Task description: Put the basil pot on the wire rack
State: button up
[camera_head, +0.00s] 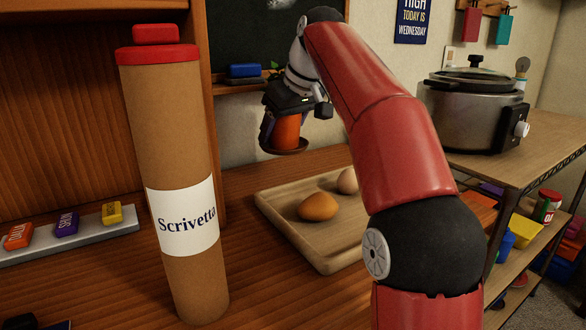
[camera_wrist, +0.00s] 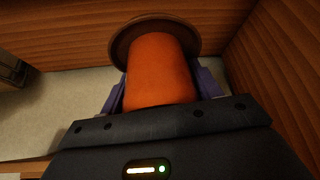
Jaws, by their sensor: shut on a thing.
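The basil pot (camera_head: 287,132) is an orange pot with a brown saucer-like disc at its lower end. My gripper (camera_head: 284,138) is shut on it and holds it in the air beyond the wooden tray. A bit of green shows just above the gripper, but I cannot tell whether it is the basil's leaves. In the wrist view the orange pot (camera_wrist: 160,72) sits between the purple fingers of my gripper (camera_wrist: 160,88), with the brown disc at its far end. I cannot make out a wire rack in either view.
A tall brown Scrivetta tube (camera_head: 175,120) with a red cap stands at the left. A wooden tray (camera_head: 335,262) holds an orange egg-shaped thing and a paler one. A slow cooker (camera_head: 465,112) stands on the shelf unit at the right. Wooden panels flank the wrist view.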

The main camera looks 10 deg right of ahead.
notch_tip(320, 180, down, 8)
jog(key=shift+r+b, duration=0.25)
jog(key=shift+b, duration=0.8)
jog(key=o, duration=1.2)
jog(key=shift+f, duration=0.1)
